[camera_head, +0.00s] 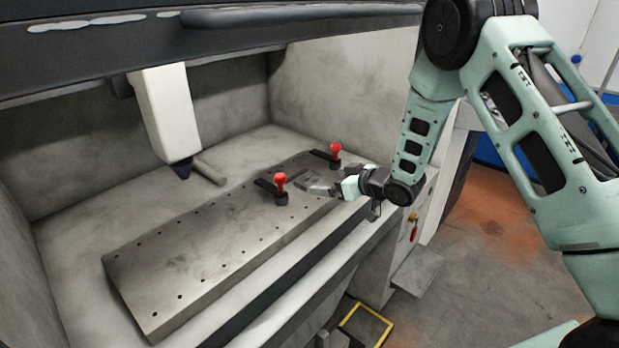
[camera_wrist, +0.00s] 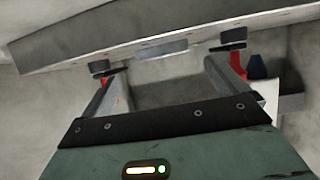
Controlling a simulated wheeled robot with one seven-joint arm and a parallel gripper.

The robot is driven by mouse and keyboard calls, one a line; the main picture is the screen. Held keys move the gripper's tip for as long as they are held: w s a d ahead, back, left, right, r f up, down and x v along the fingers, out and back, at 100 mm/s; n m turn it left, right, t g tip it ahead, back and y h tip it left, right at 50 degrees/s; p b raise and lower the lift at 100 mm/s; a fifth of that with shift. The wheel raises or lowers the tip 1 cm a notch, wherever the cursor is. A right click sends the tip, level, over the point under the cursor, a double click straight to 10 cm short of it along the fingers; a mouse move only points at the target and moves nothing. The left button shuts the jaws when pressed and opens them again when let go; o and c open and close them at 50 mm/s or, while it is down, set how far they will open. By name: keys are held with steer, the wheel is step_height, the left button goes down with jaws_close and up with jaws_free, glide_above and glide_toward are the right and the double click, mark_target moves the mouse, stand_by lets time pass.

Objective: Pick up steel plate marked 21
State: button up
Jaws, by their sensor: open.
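My gripper (camera_head: 330,182) is at the right end of the long drilled fixture slab (camera_head: 190,262), between two red-knobbed clamps. In the wrist view its two fingers (camera_wrist: 163,72) are spread apart, with nothing between them. A small shiny steel plate (camera_wrist: 161,50) shows beyond the fingertips, at the slab's edge between the clamps. No number can be read on it. In the head view the plate is hard to tell from the fingers.
The red-knobbed clamps stand at the near left (camera_head: 280,188) and far right (camera_head: 335,154) of my gripper. A white machine head (camera_head: 165,112) hangs over the bench at left. Enclosure walls and a dark overhead beam (camera_head: 240,35) bound the space. The slab's left part is clear.

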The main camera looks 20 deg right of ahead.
mark_target(314, 180)
steer(key=shift+w+a+f+p, duration=0.15)
steer(key=shift+w+a+p, duration=0.25)
steer(key=shift+p, duration=0.05)
steer(key=shift+f+p+x, duration=0.2)
steer(key=shift+p+x, duration=0.7)
steer(key=shift+x, duration=1.2)
steer(key=shift+s, duration=0.1)
steer(key=shift+r, duration=0.1)
steer(key=c, duration=1.5)
